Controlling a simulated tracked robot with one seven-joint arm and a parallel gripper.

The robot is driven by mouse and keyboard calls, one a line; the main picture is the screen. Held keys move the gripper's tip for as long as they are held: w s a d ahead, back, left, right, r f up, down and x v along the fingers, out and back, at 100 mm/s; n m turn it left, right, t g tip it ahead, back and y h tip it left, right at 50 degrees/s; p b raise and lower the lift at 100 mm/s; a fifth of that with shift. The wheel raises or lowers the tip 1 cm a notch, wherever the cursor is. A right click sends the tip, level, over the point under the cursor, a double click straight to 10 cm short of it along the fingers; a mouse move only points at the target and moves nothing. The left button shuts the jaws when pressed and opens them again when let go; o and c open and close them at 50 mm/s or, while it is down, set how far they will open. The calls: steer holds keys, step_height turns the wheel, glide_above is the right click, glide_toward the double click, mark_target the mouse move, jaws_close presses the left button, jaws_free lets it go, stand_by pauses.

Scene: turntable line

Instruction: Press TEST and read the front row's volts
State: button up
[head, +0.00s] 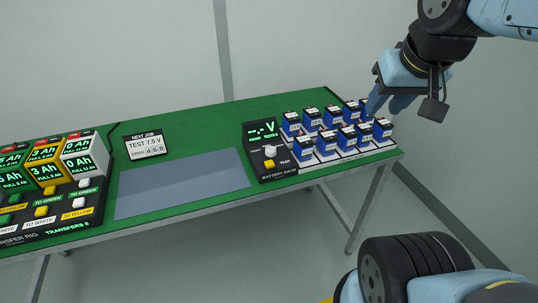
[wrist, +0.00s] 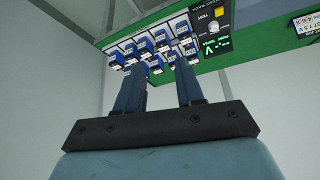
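The battery rack's dark panel (head: 262,176) sits on the green table, with a display (head: 262,132) showing green dashes and a V, no number. Below it are a white knob (head: 270,151) and a yellow button (head: 269,164) beside the word TEST. Blue batteries stand in two rows on white holders; the front row (head: 326,144) is nearer me. My gripper (head: 385,106) is over the rack's right end, partly covering batteries there. In the wrist view my gripper (wrist: 156,76) has its fingers apart, nothing held; the display (wrist: 212,46) appears upside down beyond, away from the fingertips.
A grey mat (head: 182,183) lies left of the panel. A sign (head: 146,145) reads NEXT JOB, TEST 7.5 V. A transfer rig (head: 52,226) with several batteries and buttons fills the left end. The table's front edge (head: 225,203) is clear.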

jaws_close()
stand_by(1.3)
